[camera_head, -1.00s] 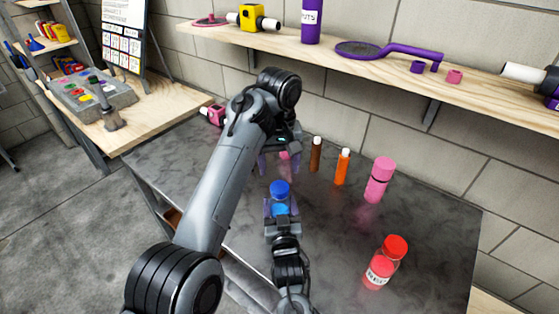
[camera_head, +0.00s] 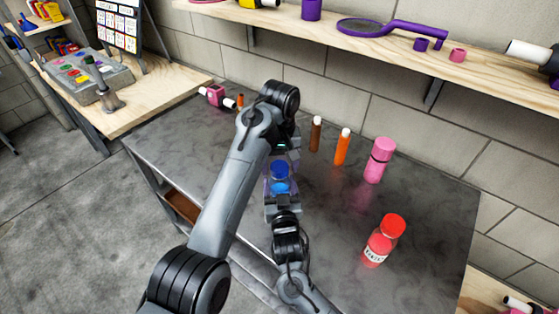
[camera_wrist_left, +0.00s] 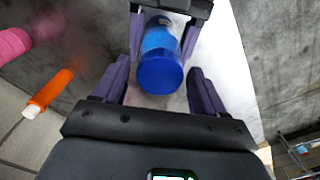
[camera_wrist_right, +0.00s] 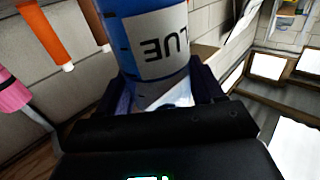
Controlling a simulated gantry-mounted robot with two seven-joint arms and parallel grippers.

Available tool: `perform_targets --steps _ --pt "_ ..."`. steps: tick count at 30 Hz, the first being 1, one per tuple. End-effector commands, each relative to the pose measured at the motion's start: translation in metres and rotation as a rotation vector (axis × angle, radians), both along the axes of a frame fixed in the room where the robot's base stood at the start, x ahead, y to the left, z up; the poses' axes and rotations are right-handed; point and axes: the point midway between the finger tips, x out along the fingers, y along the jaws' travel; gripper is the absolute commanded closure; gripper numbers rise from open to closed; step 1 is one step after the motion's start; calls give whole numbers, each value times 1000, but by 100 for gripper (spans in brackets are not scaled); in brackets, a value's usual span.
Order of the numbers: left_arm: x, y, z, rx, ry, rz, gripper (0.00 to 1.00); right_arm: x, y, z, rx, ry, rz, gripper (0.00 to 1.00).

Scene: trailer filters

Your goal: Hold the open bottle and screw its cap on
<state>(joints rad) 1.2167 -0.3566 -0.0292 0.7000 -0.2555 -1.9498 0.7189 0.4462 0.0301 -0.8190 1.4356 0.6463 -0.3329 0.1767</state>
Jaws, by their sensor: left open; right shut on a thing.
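The blue bottle (camera_head: 280,187) stands upright in my right gripper (camera_head: 282,197), which is shut around its body. Its label, partly reading "LUE", shows in the right wrist view (camera_wrist_right: 165,45). A darker blue cap (camera_wrist_left: 160,74) sits at the top of the bottle in the left wrist view; I cannot tell how tightly it is seated. My left gripper (camera_wrist_left: 160,92) is open, its two purple fingers on either side of the cap with gaps showing. In the head view the left arm partly hides this gripper behind the bottle.
On the dark table stand a red bottle (camera_head: 383,243), a pink bottle (camera_head: 379,160), an orange tube (camera_head: 342,148) and a brown tube (camera_head: 316,135). A pink-and-white item (camera_head: 215,96) lies at the back left. A wooden shelf (camera_head: 300,22) runs above the back.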

Motion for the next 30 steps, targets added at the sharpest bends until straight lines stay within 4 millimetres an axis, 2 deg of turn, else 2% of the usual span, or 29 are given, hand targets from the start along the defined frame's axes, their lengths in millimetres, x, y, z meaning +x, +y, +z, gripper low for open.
perform_targets --steps 4,15,18,24,30 --pt "0 0 0 0 0 0 29 0 0 0 0 1 0 100" --pt "0 0 0 0 0 0 85 0 0 0 0 1 0 100" --pt "0 0 0 0 0 -27 86 0 0 0 0 1 0 100" --pt "0 0 1 -1 -1 -257 86 0 0 0 0 1 0 100" --pt "0 0 1 0 -1 -283 86 0 0 0 0 1 0 100"
